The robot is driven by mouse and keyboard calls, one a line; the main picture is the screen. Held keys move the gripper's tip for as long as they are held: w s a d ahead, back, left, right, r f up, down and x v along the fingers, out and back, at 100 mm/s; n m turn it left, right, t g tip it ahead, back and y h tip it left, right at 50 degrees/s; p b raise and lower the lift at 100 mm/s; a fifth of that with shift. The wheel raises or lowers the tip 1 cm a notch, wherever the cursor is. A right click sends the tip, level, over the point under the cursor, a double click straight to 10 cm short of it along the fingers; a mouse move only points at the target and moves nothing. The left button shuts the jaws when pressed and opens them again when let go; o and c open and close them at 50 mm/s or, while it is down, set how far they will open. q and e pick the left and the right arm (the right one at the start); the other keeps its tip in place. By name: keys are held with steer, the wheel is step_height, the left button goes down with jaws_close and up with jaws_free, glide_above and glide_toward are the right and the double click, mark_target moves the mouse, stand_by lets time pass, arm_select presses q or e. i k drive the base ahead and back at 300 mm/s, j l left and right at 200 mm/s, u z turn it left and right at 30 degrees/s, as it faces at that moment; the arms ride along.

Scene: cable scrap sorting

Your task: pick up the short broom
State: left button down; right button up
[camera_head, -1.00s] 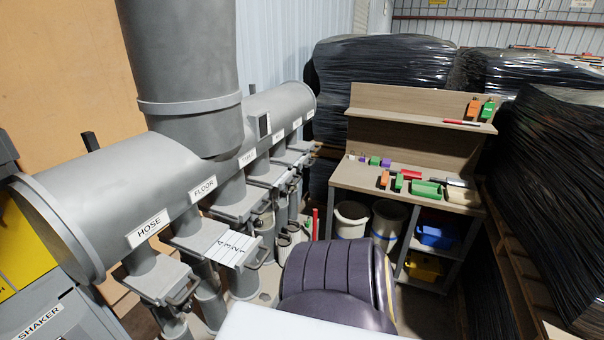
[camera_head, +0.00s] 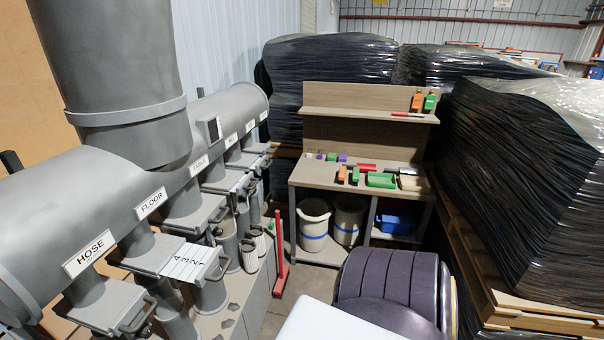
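A red short broom (camera_head: 279,254) stands upright on the floor, its thin handle up and its wider red head (camera_head: 281,280) at the bottom. It is beside the grey base under the duct gates, left of the workbench. No gripper is on it. Neither my left nor my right gripper is in view.
A wooden workbench (camera_head: 320,178) holds small coloured tools and a green tray (camera_head: 381,181). White buckets (camera_head: 314,225) stand under it. Grey ducts with gates (camera_head: 190,262) line the left. Black-wrapped pallets (camera_head: 540,180) stand right. Some floor is free around the broom.

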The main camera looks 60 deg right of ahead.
mark_target(280, 252)
steer(key=z, duration=1.85)
steer(key=k+l+u, duration=0.15)
steer(key=u, duration=0.25)
steer(key=k+l+u, duration=0.15)
steer(key=u, duration=0.25)
steer(key=k, duration=0.05)
